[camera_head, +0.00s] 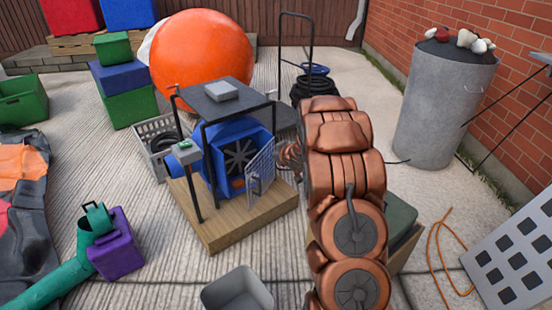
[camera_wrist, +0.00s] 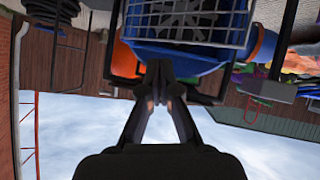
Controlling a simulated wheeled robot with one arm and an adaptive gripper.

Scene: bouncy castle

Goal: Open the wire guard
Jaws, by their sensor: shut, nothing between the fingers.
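The wire guard (camera_head: 260,168) is a grey mesh panel at the front right of the blue blower (camera_head: 222,138). In the head view it stands at an angle to the blower's front, with the dark fan (camera_head: 240,155) showing uncovered to its left. In the wrist view, which is upside down, the guard's mesh (camera_wrist: 185,42) crosses in front of the fan (camera_wrist: 186,14). My gripper (camera_wrist: 166,92) is shut and empty, its tips close to the guard's edge; I cannot tell if they touch. In the head view my arm hides the fingers.
The blower sits on a wooden base (camera_head: 240,217) under a dark-framed shelf (camera_head: 222,92). A grey crate (camera_head: 152,138) is on its left, a grey bin (camera_head: 237,290) in front. A large metal drum (camera_head: 440,110) stands at right.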

